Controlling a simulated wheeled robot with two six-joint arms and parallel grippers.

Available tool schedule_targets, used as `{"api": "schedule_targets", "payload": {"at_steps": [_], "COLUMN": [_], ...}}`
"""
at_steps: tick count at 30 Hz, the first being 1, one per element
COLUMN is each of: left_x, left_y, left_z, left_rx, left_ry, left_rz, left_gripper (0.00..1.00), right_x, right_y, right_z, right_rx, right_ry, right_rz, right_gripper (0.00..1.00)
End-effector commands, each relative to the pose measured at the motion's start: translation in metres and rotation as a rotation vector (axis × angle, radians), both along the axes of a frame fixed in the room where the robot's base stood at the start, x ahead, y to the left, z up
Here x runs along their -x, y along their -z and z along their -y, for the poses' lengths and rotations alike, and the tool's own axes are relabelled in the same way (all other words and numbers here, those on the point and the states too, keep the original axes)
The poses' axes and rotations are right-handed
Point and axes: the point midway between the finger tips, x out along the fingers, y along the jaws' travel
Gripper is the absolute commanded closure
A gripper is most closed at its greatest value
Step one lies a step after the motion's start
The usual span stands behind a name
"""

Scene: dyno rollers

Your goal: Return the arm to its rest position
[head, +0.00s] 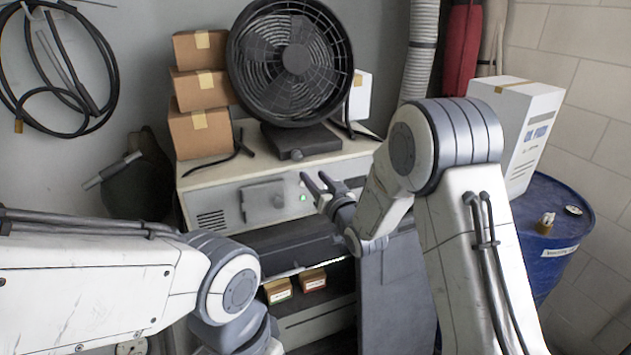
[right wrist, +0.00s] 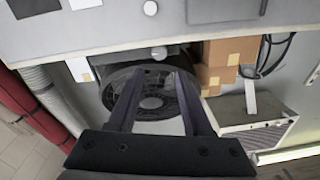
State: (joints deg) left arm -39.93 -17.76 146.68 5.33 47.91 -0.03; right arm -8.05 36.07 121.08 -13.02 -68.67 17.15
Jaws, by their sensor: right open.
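My right arm reaches up from the lower right. Its gripper (head: 322,186) is in front of the pale cabinet (head: 232,205), beside a small green light (head: 303,197). In the right wrist view the two dark fingers (right wrist: 158,76) stand apart with nothing between them; the black fan (right wrist: 150,103) shows behind them. I cannot tell whether the fingertips touch the cabinet. My left arm comes in from the left and bends at the lower middle; its gripper is outside the view.
The black fan (head: 290,60) stands on the cabinet beside several stacked cardboard boxes (head: 200,90). A dark panel (head: 390,295) hangs below it, near two small boxes (head: 278,291). A blue drum (head: 550,240) with a white box (head: 520,125) is at the right.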

Motion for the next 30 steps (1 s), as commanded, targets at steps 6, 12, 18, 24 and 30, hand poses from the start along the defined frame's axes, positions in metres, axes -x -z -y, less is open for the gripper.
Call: {"api": "schedule_targets", "payload": {"at_steps": [6,12,18,24,30], "left_x": [0.000,0.000,0.000,0.000,0.000], "left_y": [0.000,0.000,0.000,0.000,0.000], "left_z": [0.000,0.000,0.000,0.000,0.000], "left_rx": [0.000,0.000,0.000,0.000,0.000], "left_ry": [0.000,0.000,0.000,0.000,0.000], "left_rz": [0.000,0.000,0.000,0.000,0.000], "left_gripper": [0.50,0.50,0.50,0.50,0.50], "right_x": [0.000,0.022,0.098,0.213,0.340], "right_y": [0.000,0.003,0.021,0.041,0.050], "right_z": [-0.001,-0.025,-0.056,-0.061,-0.041], "right_rx": [0.003,0.088,0.276,0.476,0.674], "right_ry": [-0.001,-0.019,-0.075,-0.177,-0.318], "right_rz": [-0.004,-0.144,-0.454,-0.779,-1.073], "right_gripper": [0.50,0.50,0.50,0.50,0.50]}}
